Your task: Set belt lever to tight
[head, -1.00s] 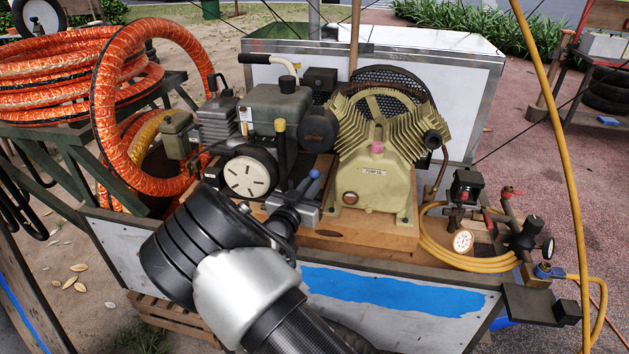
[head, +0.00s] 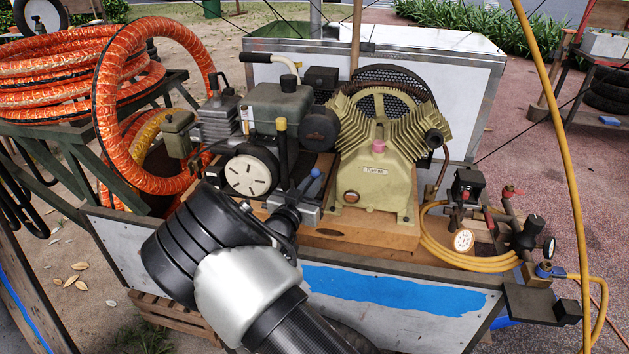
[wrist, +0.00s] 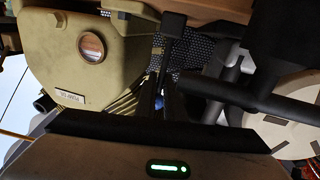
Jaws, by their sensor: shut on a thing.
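A black upright tube with a yellow cap (head: 280,140) stands just left of the lever. The engine (head: 275,105) is behind it. A yellow hose (head: 470,262) and gauges lie at right. Orange hose coils (head: 75,75) are at left.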

